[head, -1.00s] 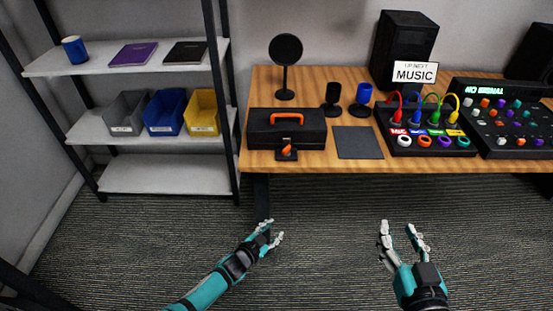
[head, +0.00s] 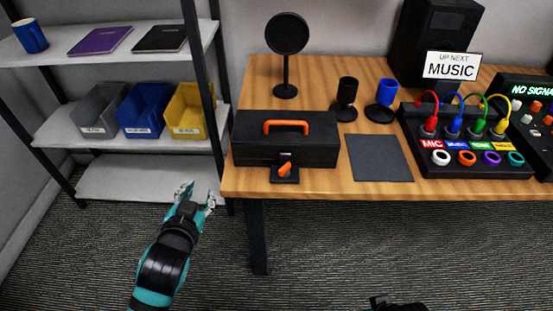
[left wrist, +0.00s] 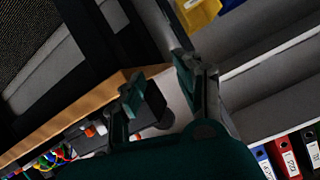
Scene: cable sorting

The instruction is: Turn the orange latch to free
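The orange latch (head: 285,169) sits on a small black plate at the front of a black case (head: 240,150) with an orange handle (head: 286,126). The latch lies tilted, its upper end leaning right. The case stands near the front left edge of the wooden table. My left gripper (head: 197,194) is open and empty, left of the case and below it in the picture, in front of the shelf. Its spread fingers also show in the left wrist view (left wrist: 161,85). I cannot make out the latch there. Only a dark bit of my right arm shows at the bottom edge; its fingers are hidden.
The table (head: 330,188) has a dark mat (head: 379,158) right of the case, two cups, a round black stand (head: 287,35) and a cable box (head: 465,155). The shelf (head: 140,185) on the left holds several bins. Floor in front is clear.

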